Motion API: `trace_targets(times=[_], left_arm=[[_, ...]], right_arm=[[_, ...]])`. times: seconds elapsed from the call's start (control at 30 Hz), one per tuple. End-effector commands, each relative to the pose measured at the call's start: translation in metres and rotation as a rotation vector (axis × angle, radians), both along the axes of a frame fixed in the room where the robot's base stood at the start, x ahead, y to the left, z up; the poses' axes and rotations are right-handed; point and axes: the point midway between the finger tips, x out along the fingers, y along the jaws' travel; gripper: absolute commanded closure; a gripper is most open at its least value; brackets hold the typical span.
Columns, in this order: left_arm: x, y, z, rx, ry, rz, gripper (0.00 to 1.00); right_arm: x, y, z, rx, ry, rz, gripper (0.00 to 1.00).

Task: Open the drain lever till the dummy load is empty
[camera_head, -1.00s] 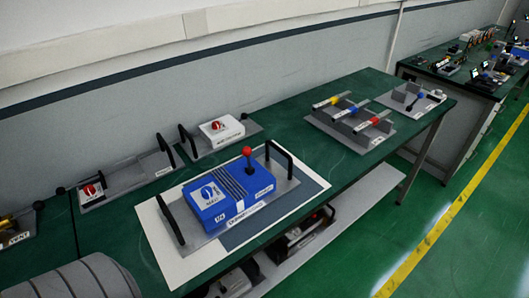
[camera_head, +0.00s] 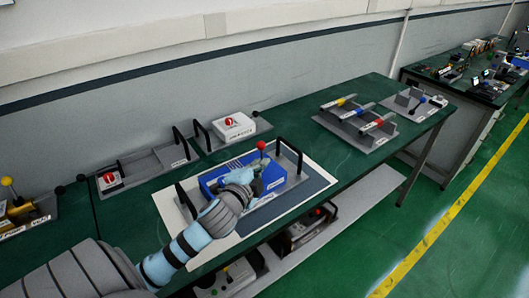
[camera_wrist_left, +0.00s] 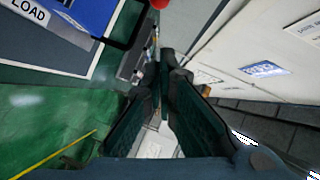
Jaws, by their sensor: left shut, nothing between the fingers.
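The blue dummy load (camera_head: 211,183) sits in a grey tray with black handles on the near bench. Its drain lever with a red ball knob (camera_head: 261,145) stands up at the unit's right end. My left gripper (camera_head: 257,182) is over the front of the dummy load, just below and left of the knob in the head view, and hides much of the unit. In the left wrist view its fingers (camera_wrist_left: 165,62) are shut and empty. The red knob (camera_wrist_left: 158,4) is cut off at the top edge there, beside the blue body (camera_wrist_left: 85,14) labelled LOAD. My right gripper is not in view.
A white unit (camera_head: 234,128) with a red knob stands behind. A rack with yellow, blue and red handles (camera_head: 355,122) is farther right. A lower shelf (camera_head: 345,215) holds more units. Green bench top is clear between the dummy load and rack.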

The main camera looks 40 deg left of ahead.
Motion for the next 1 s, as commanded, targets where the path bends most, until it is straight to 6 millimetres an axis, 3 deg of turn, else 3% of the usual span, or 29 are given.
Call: trace_targets(times=[0.13, 0.33, 0.6, 1.0], left_arm=[[0.03, 0.008, -0.007, -0.005, -0.001, 0.002, 1.0], [0.071, 0.019, -0.017, -0.006, 0.001, 0.002, 1.0], [0.083, 0.049, -0.031, -0.005, 0.003, 0.0, 1.0], [0.086, 0.05, -0.033, -0.006, 0.003, -0.001, 1.0]], right_arm=[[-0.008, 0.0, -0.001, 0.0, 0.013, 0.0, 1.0], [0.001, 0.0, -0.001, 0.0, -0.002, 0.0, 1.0], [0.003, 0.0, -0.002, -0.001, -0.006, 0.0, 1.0], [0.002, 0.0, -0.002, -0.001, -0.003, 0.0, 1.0]])
